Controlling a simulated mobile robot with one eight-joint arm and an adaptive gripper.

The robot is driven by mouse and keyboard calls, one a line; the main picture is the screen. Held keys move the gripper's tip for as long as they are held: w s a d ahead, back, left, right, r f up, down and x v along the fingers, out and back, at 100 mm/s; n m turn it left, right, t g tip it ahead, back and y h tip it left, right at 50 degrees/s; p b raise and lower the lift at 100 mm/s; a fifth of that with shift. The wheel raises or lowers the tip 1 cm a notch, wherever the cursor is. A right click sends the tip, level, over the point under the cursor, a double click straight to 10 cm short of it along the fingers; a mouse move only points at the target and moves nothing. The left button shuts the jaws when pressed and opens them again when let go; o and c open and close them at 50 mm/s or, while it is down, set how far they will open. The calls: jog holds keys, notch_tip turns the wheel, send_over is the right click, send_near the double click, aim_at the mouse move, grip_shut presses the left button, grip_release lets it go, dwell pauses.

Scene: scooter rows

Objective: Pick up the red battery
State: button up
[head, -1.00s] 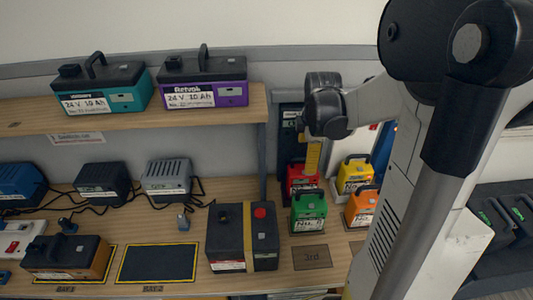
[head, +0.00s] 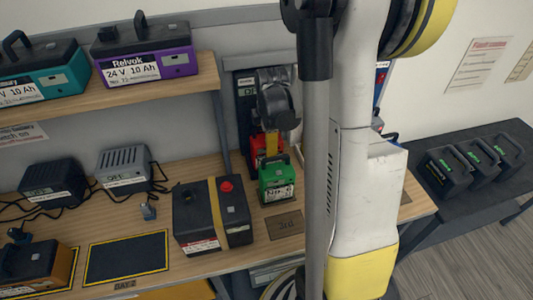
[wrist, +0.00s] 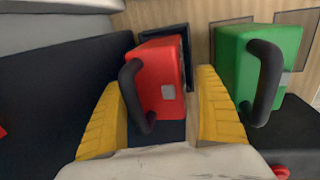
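The red battery (wrist: 160,78) has a black handle and stands between the yellow fingers of my gripper (wrist: 163,95) in the wrist view. The fingers are spread, one on each side, with a visible gap on the right. In the head view the red battery (head: 257,144) is mostly hidden behind my gripper (head: 271,146) and the green battery. The green battery (head: 275,184) stands close in front of it, and to the right of my right finger in the wrist view (wrist: 240,65).
A large black battery (head: 195,215) with a yellow strap stands left of the green one. An empty marked spot (head: 287,224) reads "3rd". A shelf (head: 170,96) carries teal and purple batteries. A dark side table (head: 440,145) holds several black units. My arm hides the bench's right part.

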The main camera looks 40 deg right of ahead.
jog(key=c, duration=1.5)
jog(key=shift+r, duration=0.15)
